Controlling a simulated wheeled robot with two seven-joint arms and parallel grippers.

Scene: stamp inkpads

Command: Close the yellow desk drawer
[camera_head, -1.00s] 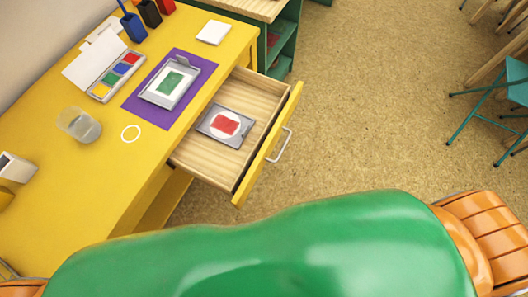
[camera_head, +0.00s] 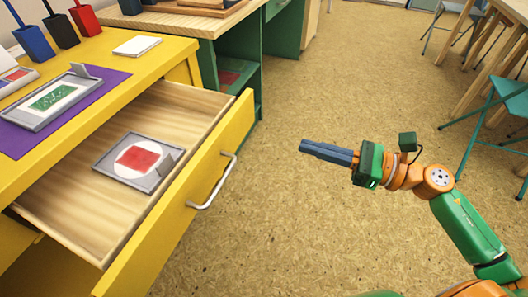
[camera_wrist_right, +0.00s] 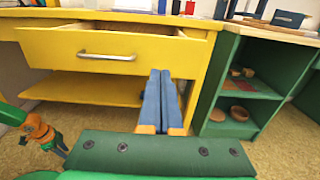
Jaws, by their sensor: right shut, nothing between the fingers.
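The yellow desk drawer (camera_head: 185,185) is pulled out of the yellow desk (camera_head: 120,65), with its silver handle (camera_head: 214,183) on the front. Inside the drawer lies a grey inkpad (camera_head: 138,161) with a red pad. In the right wrist view the drawer front (camera_wrist_right: 110,54) and handle (camera_wrist_right: 106,56) show ahead and to the left. My right gripper (camera_head: 302,147) is shut and empty, in the air to the right of the drawer front, apart from it. Its blue fingers (camera_wrist_right: 160,75) are together in the wrist view.
A green inkpad (camera_head: 52,96) lies on a purple mat (camera_head: 100,92) on the desk. A green shelf (camera_head: 235,68) with a wooden top stands beyond the drawer. Teal chairs (camera_head: 495,115) are at the right. The floor before the drawer is clear.

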